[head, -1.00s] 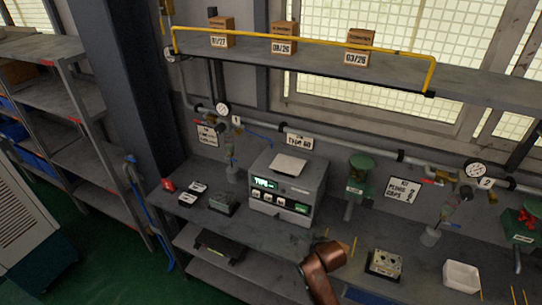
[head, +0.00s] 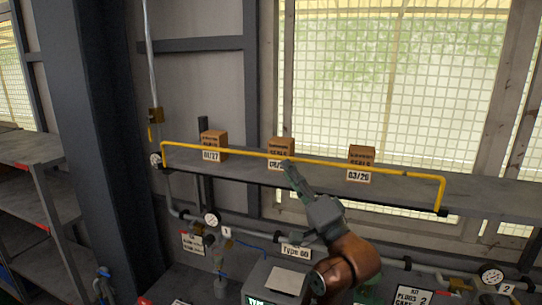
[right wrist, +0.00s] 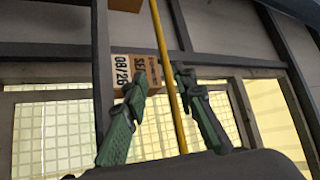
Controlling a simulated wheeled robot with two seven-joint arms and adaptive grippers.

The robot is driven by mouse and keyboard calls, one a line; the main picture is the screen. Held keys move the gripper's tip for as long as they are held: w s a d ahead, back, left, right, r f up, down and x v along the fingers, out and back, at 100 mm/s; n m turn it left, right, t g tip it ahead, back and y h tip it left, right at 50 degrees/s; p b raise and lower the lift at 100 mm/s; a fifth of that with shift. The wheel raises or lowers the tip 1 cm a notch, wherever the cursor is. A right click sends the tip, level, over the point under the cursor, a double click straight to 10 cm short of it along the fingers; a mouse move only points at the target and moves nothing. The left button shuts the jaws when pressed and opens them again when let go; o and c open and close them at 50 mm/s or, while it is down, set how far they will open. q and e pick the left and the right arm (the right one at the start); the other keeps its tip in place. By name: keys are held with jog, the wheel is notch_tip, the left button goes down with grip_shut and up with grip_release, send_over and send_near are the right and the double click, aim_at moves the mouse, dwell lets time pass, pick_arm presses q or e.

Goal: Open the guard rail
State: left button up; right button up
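The guard rail (head: 230,151) is a yellow bar along the front of the upper shelf, bent down at its right end. In the right wrist view the green fingers (right wrist: 162,80) are spread apart. The yellow rail (right wrist: 168,60) runs between them in the picture, with no clear contact. Whether it lies within the fingers' depth I cannot tell. My left gripper is not in view.
Cardboard boxes labelled 01/27 (head: 213,142), 08/26 (head: 281,147) and 03/26 (head: 361,158) stand on the shelf (head: 400,184) behind the rail. My gripper partly hides the middle label. A pipe with gauges (head: 212,218) runs below the shelf.

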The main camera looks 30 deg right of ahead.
aim_at(277, 158)
jog(key=x, duration=0.2)
jog(key=p+x, duration=0.1)
jog(key=x, duration=0.1)
jog(key=a+p+x, duration=0.1)
jog(key=x, duration=0.1)
jog(key=shift+w+r, duration=0.15)
jog(key=shift+r, duration=0.05)
jog(key=shift+s+d+r, duration=0.1)
jog(key=shift+s+d, duration=0.05)
jog(key=shift+s, duration=0.25)
jog(key=shift+w, duration=0.3)
jog(key=c, duration=0.4)
jog(key=shift+s, duration=0.1)
grip_shut()
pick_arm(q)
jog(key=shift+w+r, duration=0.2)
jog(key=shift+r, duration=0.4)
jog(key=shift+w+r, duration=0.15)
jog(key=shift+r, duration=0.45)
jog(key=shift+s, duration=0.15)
